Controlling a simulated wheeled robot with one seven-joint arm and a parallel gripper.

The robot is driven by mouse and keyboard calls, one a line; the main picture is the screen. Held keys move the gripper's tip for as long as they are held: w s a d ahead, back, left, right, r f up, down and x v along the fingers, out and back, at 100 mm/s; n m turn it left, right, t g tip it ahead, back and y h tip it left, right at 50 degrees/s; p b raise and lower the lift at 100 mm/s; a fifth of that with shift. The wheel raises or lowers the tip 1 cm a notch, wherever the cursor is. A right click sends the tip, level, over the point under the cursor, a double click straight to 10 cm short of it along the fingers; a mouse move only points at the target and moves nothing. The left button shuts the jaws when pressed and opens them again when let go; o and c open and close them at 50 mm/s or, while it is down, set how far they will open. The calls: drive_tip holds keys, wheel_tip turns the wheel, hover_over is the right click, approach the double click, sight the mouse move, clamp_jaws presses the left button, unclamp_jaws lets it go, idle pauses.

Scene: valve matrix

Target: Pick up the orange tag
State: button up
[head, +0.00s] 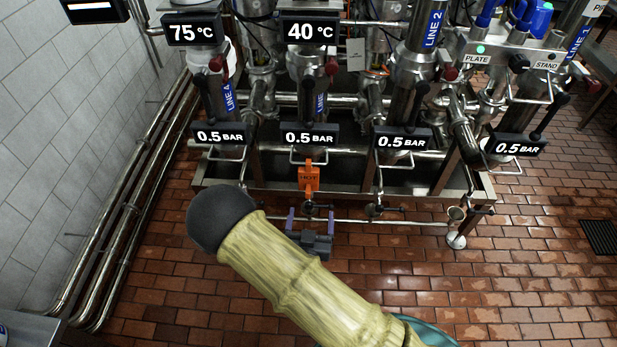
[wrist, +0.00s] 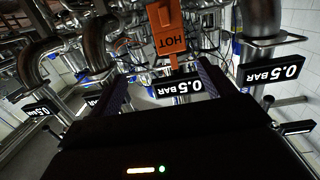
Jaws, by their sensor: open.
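The orange tag (head: 309,179) is marked HOT and hangs from the front pipework, just below the second 0.5 BAR display from the left. My gripper (head: 311,213) is low in front of the rack, a little below the tag in the head view, with its two purple fingers apart. In the wrist view the tag (wrist: 166,42) appears upside down at the top, beyond and between the fingertips of my gripper (wrist: 164,72). The fingers are open with nothing between them, and I see no contact with the tag.
The 0.5 BAR display (head: 310,137) sits just above the tag. A horizontal pipe with small valves (head: 374,209) runs low along the rack front, close to my gripper. Pipes line the tiled wall (head: 75,110) at left. The brick floor (head: 540,235) at right is mostly free.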

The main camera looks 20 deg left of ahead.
sight(308, 177)
drive_tip(key=shift+s+a+r+n+t+y, duration=0.2)
drive_tip(key=shift+s+a+n+t+y, duration=0.15)
drive_tip(key=shift+s+y, duration=0.25)
drive_tip(key=p+x, duration=0.3)
drive_tip(key=x, duration=0.9)
drive_tip(key=shift+w, duration=0.2)
drive_tip(key=shift+w, duration=0.1)
drive_tip(key=shift+f+p+x, duration=0.2)
drive_tip(key=shift+p+x, duration=0.2)
drive_tip(key=shift+x, duration=0.45)
drive_tip(key=shift+f+p+x, duration=0.15)
drive_tip(key=shift+p+x, duration=0.25)
drive_tip(key=shift+x, duration=0.4)
drive_tip(key=shift+f+p+x, duration=0.2)
drive_tip(key=shift+p+x, duration=0.2)
drive_tip(key=shift+x, duration=0.45)
drive_tip(key=shift+a, duration=0.2)
